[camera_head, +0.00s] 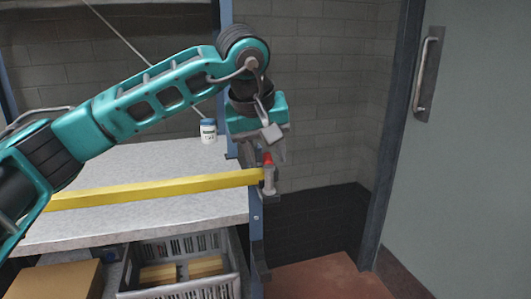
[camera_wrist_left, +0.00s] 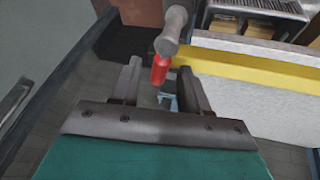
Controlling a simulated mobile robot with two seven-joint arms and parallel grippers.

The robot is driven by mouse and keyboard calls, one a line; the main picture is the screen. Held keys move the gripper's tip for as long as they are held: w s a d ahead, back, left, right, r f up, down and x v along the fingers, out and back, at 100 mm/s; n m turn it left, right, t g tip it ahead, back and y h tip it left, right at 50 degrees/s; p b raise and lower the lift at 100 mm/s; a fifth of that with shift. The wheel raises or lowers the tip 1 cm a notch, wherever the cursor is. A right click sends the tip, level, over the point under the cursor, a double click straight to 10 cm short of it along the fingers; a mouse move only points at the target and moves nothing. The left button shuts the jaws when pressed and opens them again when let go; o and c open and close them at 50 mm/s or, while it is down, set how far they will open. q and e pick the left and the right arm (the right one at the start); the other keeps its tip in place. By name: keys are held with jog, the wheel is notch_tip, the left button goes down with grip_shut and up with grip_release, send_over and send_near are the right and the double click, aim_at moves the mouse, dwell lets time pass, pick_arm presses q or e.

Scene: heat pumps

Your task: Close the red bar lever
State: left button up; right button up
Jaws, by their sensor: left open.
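The red bar lever (camera_head: 267,158) is a short red piece on top of a grey cylindrical fitting (camera_head: 269,181) at the right end of a yellow bar (camera_head: 160,188). My left gripper (camera_head: 275,143) is just above the lever, pointing down. In the left wrist view the red lever (camera_wrist_left: 160,70) lies between the two spread fingers of my left gripper (camera_wrist_left: 158,82), with a gap on each side. The grey fitting (camera_wrist_left: 172,30) is beyond it. I cannot tell whether a finger touches the lever. My right gripper is not in view.
The yellow bar runs along a speckled worktop (camera_head: 165,155). A white jar (camera_head: 208,131) stands at its back. A grey crate (camera_head: 180,287) and a cardboard box (camera_head: 60,281) are below. A grey door (camera_head: 470,150) with a metal handle is right; floor between is free.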

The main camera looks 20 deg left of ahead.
pick_arm(q)
jog(key=shift+c, duration=0.2)
grip_shut()
dwell(0.3)
jog(key=shift+s+a+n+y, duration=0.15)
jog(key=shift+n+y, duration=0.15)
jog(key=shift+n, duration=0.4)
jog(key=shift+s+a+n+y+p, duration=0.1)
jog(key=shift+a+n+y+p, duration=0.2)
jog(key=shift+n, duration=0.4)
jog(key=shift+d, duration=0.1)
jog(key=shift+o, duration=0.2)
grip_release()
jog(key=shift+r, duration=0.1)
